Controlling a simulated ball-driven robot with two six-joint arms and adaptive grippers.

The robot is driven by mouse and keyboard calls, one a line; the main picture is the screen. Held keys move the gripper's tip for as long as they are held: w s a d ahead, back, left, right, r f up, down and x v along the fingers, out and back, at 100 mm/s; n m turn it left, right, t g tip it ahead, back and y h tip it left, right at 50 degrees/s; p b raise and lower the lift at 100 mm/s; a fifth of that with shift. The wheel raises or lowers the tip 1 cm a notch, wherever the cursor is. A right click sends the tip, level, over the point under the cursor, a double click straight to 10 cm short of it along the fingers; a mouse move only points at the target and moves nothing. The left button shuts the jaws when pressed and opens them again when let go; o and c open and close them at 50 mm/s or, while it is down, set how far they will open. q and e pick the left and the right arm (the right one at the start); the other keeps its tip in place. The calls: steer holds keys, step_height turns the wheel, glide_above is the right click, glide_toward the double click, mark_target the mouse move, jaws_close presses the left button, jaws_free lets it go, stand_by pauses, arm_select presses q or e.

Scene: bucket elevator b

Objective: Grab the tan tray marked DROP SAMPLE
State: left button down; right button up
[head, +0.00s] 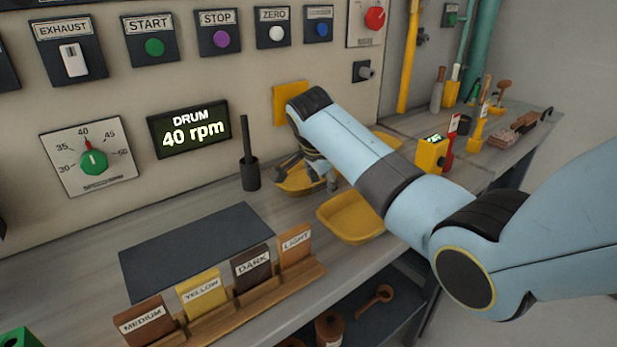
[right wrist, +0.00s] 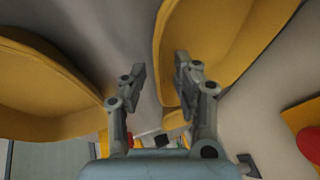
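Several yellow-tan trays lie on the counter. One tray (head: 293,184) is at the wall side, partly hidden by my right gripper (head: 322,172). Another tray (head: 350,222) lies nearer the front edge, and part of a third (head: 388,139) shows behind my arm. No DROP SAMPLE lettering is readable on any tray. In the right wrist view my right gripper (right wrist: 160,70) is open, with its fingers apart. One tray (right wrist: 225,45) is behind its right finger, its edge in the gap; another (right wrist: 40,90) is at the left. Contact cannot be told. My left gripper is not in view.
A dark mat (head: 195,238) and a wooden rack (head: 235,312) with labelled cards are left of the trays. A dark cup (head: 250,175) stands by the wall. A yellow device (head: 431,155) and brushes are beyond my right arm.

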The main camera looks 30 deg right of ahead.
jaws_close()
steer(key=shift+r, duration=0.1)
